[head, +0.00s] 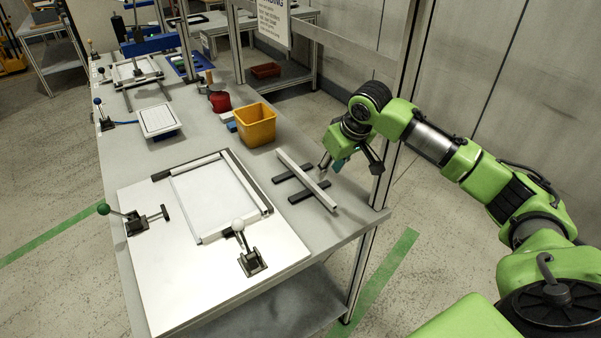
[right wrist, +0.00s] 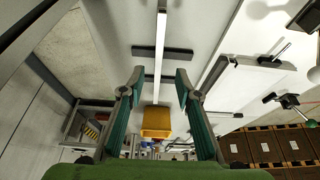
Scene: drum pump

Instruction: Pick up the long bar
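The long bar (head: 306,180) is pale, slim and straight. It lies across two short black supports (head: 292,173) near the right edge of the workbench. My right gripper (head: 349,165) is open and empty, above and to the right of the bar. In the right wrist view the bar (right wrist: 160,45) runs down between the two spread fingers (right wrist: 160,78), with one black support (right wrist: 162,52) crossing it. The fingers look apart from the bar; the exact height gap is hard to tell. My left gripper is not in view.
A white fixture plate (head: 155,265) with a frame and two toggle clamps (head: 250,262) covers the bench's near part. A yellow bin (head: 255,125) stands beyond the bar. A metal upright post (head: 388,165) rises close to my right gripper.

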